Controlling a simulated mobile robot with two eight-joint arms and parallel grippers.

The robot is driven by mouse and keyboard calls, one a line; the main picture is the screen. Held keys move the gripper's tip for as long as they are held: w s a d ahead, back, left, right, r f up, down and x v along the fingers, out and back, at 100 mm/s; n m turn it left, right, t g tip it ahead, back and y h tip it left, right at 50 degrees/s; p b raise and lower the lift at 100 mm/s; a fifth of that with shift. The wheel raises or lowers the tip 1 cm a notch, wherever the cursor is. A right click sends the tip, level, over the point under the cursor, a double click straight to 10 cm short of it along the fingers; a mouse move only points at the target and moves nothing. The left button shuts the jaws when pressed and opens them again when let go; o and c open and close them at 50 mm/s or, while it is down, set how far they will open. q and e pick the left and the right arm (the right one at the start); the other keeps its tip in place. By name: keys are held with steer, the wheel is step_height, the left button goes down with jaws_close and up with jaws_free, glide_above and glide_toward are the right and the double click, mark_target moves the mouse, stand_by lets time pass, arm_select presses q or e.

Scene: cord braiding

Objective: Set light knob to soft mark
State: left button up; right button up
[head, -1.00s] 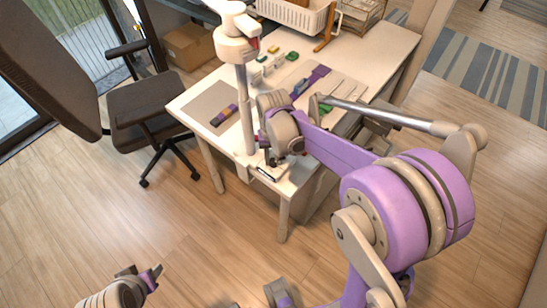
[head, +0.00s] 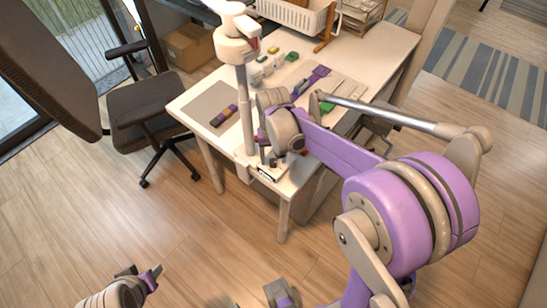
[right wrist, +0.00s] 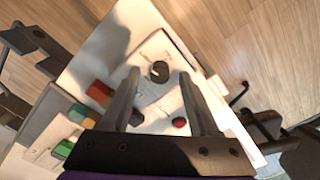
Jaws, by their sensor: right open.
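A round dark knob (right wrist: 159,72) sits on a pale panel (right wrist: 152,50) in the right wrist view. Marks on the panel are too small to read. My right gripper (right wrist: 160,78) is open, with its two fingers on either side of the knob in the picture. Contact with the knob cannot be told. In the head view my right gripper (head: 268,157) is at the table's front corner, beside a white post (head: 246,110). The knob is not clear there. My left gripper (head: 142,276) is low at the left, away from the table, its jaw state unclear.
A red button (right wrist: 179,122) lies near the right finger on the panel. Several coloured blocks (right wrist: 98,90) are at the left of the wrist view. A chair (head: 150,105) stands left.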

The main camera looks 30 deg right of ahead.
mark_target(274, 161)
step_height(274, 161, up, 10)
steer(key=shift+p, duration=0.4)
stand_by(0.3)
steer(key=s+a+f+n+t+p, duration=0.1)
steer(key=s+a+n+t, duration=0.1)
steer(key=s, duration=0.5)
steer(key=s+a+f+n+t+p, duration=0.1)
steer(key=s+a+n+t, duration=0.1)
steer(key=s, duration=0.6)
steer(key=shift+a+f+n+t, duration=0.4)
steer(key=shift+a+t, duration=0.3)
steer(key=shift+a, duration=0.35)
